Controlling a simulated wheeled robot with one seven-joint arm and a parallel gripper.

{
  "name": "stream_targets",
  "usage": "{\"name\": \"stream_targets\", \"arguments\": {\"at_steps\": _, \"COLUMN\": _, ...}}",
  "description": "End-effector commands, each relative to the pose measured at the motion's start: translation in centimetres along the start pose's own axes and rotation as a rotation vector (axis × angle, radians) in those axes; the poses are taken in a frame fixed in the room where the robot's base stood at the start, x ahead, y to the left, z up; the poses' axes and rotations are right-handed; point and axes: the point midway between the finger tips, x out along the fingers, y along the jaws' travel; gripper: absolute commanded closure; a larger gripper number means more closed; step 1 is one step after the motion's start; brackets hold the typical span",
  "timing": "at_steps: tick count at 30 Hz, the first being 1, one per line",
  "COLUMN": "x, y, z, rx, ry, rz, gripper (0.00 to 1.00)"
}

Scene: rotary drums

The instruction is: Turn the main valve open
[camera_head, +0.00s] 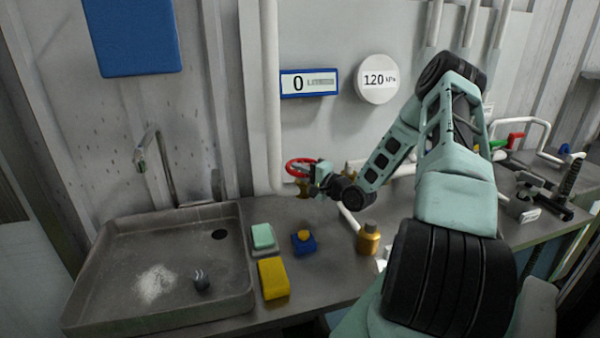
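A red round valve wheel (301,167) sits on a brass body low on the back wall, just right of a white vertical pipe. My gripper (317,178) is at the right side of the wheel, overlapping its right edge in the picture. It is small and dark here, so I cannot tell whether the fingers touch or grip the rim. My arm reaches in from the right and hides part of the wall and pipes behind it. A blue-framed display (309,83) above reads 0, and a round white gauge (377,79) reads 120 kPa.
A metal sink (160,270) with a tap (155,165) is at left. A green soap bar (262,236), yellow sponge (273,278), blue-and-yellow item (303,242) and amber bottle (368,238) stand on the counter. A red-handled pipe fitting (514,141) is at right.

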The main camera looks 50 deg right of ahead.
Motion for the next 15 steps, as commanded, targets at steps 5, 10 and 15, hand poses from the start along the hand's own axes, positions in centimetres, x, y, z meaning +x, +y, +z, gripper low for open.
{"name": "stream_targets", "arguments": {"at_steps": 5, "x": -0.09, "y": 0.0, "z": -0.17, "rx": -0.002, "ry": -0.046, "rz": -0.005, "gripper": 1.0}}
{"name": "stream_targets", "arguments": {"at_steps": 10, "x": -0.37, "y": 0.01, "z": -0.3, "rx": -0.003, "ry": -0.148, "rz": -0.003, "gripper": 1.0}}
{"name": "stream_targets", "arguments": {"at_steps": 15, "x": -0.57, "y": 0.0, "z": -0.35, "rx": -0.002, "ry": -0.216, "rz": -0.002, "gripper": 1.0}}
